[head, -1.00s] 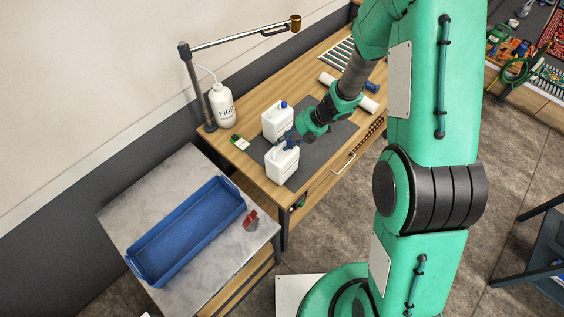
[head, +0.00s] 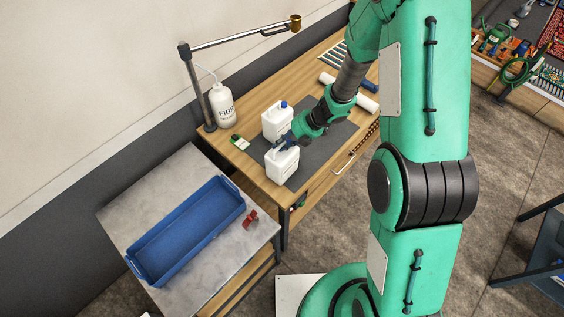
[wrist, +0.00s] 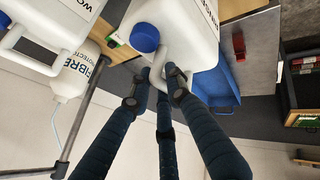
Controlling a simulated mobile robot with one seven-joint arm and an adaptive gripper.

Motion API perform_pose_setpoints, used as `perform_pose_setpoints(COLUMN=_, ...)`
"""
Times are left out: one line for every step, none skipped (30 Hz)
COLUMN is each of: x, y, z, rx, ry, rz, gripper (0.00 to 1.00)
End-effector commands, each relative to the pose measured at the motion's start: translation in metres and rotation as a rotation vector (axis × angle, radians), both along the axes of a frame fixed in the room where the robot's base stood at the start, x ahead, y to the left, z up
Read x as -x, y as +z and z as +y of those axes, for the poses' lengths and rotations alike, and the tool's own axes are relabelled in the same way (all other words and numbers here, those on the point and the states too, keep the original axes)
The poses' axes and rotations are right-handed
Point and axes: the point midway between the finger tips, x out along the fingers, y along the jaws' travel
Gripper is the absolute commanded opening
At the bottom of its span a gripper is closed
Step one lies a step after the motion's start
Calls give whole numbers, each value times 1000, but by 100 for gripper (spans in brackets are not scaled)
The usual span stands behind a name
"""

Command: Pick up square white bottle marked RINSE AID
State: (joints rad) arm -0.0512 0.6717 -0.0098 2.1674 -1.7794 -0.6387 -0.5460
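The near square white bottle (head: 283,167) stands upright on the dark mat near the table's front corner. My gripper (head: 284,145) is at the top of this bottle. In the wrist view my gripper's (wrist: 156,84) dark fingers reach down on either side of the handle, with a gap between their tips; the fingers partly hide the handle. A second square white bottle (head: 276,122) with a blue cap stands just behind it.
A round white bottle marked FIBRE (head: 222,106) stands by the lamp post. A blue tray (head: 187,231) and a red item (head: 250,218) lie on the grey side table. White rolls (head: 366,102) lie farther along the bench.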

Motion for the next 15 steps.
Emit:
perform_pose_setpoints(x=0, y=0, z=0, rx=0, ry=0, rz=0, gripper=0)
perform_pose_setpoints(x=0, y=0, z=0, rx=0, ry=0, rz=0, gripper=0)
perform_pose_setpoints(x=0, y=0, z=0, rx=0, ry=0, rz=0, gripper=0)
perform_pose_setpoints(x=0, y=0, z=0, rx=0, ry=0, rz=0, gripper=0)
perform_pose_setpoints(x=0, y=0, z=0, rx=-1, ry=1, rz=1, gripper=0)
perform_pose_setpoints(x=0, y=0, z=0, rx=-1, ry=1, rz=1, gripper=0)
perform_pose_setpoints(x=-1, y=1, z=0, rx=-2, ry=0, rz=-2, gripper=0)
perform_pose_setpoints(x=-1, y=1, z=0, rx=-2, ry=0, rz=-2, gripper=0)
perform_pose_setpoints(x=-1, y=1, z=0, rx=-2, ry=0, rz=-2, gripper=0)
perform_pose_setpoints(x=-1, y=1, z=0, rx=-2, ry=0, rz=-2, gripper=0)
perform_pose_setpoints(x=-1, y=1, z=0, rx=-2, ry=0, rz=-2, gripper=0)
perform_pose_setpoints(x=-1, y=1, z=0, rx=-2, ry=0, rz=-2, gripper=0)
perform_pose_setpoints(x=-1, y=1, z=0, rx=-2, ry=0, rz=-2, gripper=0)
perform_pose_setpoints(x=-1, y=1, z=0, rx=-2, ry=0, rz=-2, gripper=0)
perform_pose_setpoints(x=-1, y=2, z=0, rx=-2, ry=0, rz=-2, gripper=0)
